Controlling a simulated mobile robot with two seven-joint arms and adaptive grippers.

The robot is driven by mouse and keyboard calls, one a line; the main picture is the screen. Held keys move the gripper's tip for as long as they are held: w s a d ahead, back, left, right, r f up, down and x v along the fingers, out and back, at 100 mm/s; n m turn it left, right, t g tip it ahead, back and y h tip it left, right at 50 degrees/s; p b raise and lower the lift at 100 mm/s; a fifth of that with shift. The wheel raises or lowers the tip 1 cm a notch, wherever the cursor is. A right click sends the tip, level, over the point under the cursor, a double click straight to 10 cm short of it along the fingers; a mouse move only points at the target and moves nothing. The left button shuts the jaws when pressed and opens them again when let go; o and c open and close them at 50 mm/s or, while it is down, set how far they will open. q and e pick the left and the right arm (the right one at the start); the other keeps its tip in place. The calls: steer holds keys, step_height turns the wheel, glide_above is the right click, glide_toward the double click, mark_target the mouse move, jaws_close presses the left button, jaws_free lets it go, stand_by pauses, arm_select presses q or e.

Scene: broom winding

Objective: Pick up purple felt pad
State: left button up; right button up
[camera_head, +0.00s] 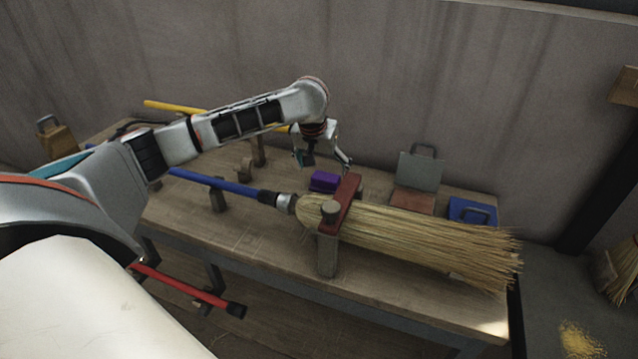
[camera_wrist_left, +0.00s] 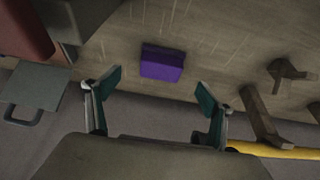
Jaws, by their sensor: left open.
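The purple felt pad (camera_head: 324,181) is a small block lying on the wooden workbench, behind the red clamp bar. It also shows in the left wrist view (camera_wrist_left: 162,63), above the middle. My left gripper (camera_head: 323,160) is above the bench, just behind the pad and apart from it. In the left wrist view its two teal-padded fingers (camera_wrist_left: 160,93) are spread wide with nothing between them, and the pad lies beyond the gap. My right gripper is not seen in either view.
A straw broom (camera_head: 420,235) with a blue handle (camera_head: 225,184) lies along the bench (camera_head: 270,240), held under a red clamp bar (camera_head: 349,203). A grey handled plate (camera_head: 419,172) and a blue handled block (camera_head: 470,210) stand to the right. A yellow pole (camera_head: 175,106) is behind.

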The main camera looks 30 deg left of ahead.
mark_target(324, 178)
arm_select(q)
steer(key=shift+b+x, duration=0.35)
steer(key=shift+x, duration=0.75)
steer(key=shift+w+d+f, duration=0.1)
steer(key=shift+f, duration=0.25)
steer(key=b+x, duration=0.1)
steer(key=x, duration=0.1)
steer(key=b+x, duration=0.1)
steer(key=x, duration=0.1)
steer(key=shift+a, duration=0.25)
steer(key=shift+f, duration=0.4)
steer(key=shift+w, duration=0.15)
steer(key=shift+r, duration=0.15)
steer(key=shift+c, duration=0.4)
steer(key=c, duration=1.1)
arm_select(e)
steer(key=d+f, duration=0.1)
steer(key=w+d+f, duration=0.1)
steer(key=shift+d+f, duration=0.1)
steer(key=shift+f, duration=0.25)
